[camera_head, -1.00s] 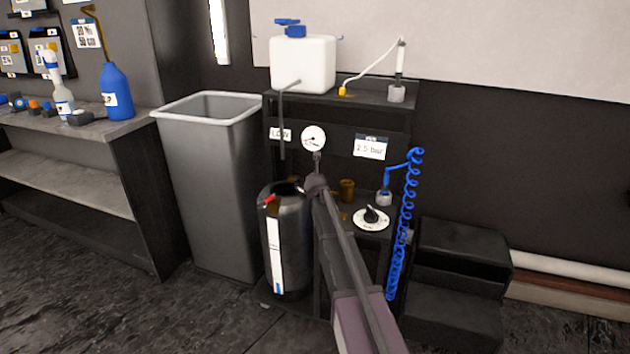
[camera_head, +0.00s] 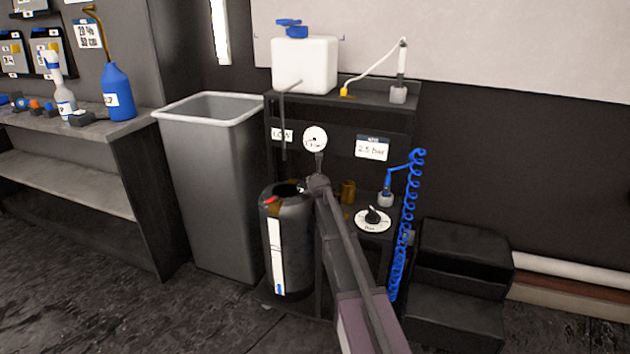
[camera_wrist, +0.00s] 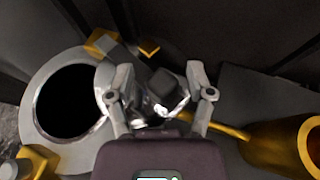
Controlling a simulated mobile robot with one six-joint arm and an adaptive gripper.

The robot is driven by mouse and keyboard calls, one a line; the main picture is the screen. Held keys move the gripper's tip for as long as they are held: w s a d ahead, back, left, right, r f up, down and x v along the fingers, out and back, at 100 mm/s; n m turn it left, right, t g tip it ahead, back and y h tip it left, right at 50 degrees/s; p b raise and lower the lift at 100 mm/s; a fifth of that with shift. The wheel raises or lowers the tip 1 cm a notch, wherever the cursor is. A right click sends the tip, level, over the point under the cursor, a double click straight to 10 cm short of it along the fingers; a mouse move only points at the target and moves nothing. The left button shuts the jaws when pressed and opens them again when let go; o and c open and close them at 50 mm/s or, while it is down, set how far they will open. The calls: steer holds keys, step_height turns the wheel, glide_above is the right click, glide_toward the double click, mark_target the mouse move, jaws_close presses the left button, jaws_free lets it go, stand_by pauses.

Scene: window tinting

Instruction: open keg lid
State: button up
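The dark keg (camera_head: 298,250) stands upright in front of the shelf stand, with a white strip on its side and a red piece at its rim. Its round mouth shows as a black hole within a pale ring (camera_wrist: 37,95) at left in the wrist view. My gripper (camera_wrist: 161,75) is just right of that mouth, its fingers apart. A black block with a shiny grey part (camera_wrist: 165,88) lies between the fingers. I cannot tell whether it is the lid or whether the fingers press on it. In the head view my arm hides the gripper's fingertips.
A tall grey bin (camera_head: 210,185) stands left of the keg. The stand's shelf (camera_head: 375,93) carries a white canister (camera_head: 304,65). A dial (camera_head: 373,219), a brass cup (camera_head: 347,190) and a blue coiled hose (camera_head: 409,215) are right of my arm. Dark steps (camera_head: 462,250) stand farther right.

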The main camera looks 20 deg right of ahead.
steer(key=shift+r, duration=0.15)
steer(key=c, duration=0.9)
steer(key=shift+r+p, duration=0.15)
steer(key=shift+p, duration=0.3)
jaws_close()
steer(key=shift+r+p, duration=0.3)
steer(key=shift+s+a+r+g+p, duration=0.15)
steer(key=shift+a+r+p, duration=0.1)
steer(key=shift+r+p, duration=0.35)
steer(key=shift+a+r+g+p, duration=0.15)
steer(key=shift+a+r+p, duration=0.1)
steer(key=shift+r+p, duration=0.3)
steer(key=a+m+g+p, duration=0.1)
steer(key=a, duration=0.1)
steer(key=s+a+m+g+h+p, duration=0.1)
steer(key=a+p, duration=0.1)
steer(key=s+a+m+g+p, duration=0.1)
steer(key=shift+a+r+g+p, duration=0.2)
steer(key=shift+a+g+p, duration=0.1)
steer(key=shift+a+p, duration=0.1)
steer(key=s+a+r+m+g+h+p, duration=0.3)
steer(key=s+a+m+g+p, duration=0.1)
steer(key=s+a+m, duration=0.1)
steer(key=shift+s+a+r+m+h+p, duration=0.2)
steer(key=shift+a+m+h+p, duration=0.1)
steer(key=shift+m+p, duration=0.15)
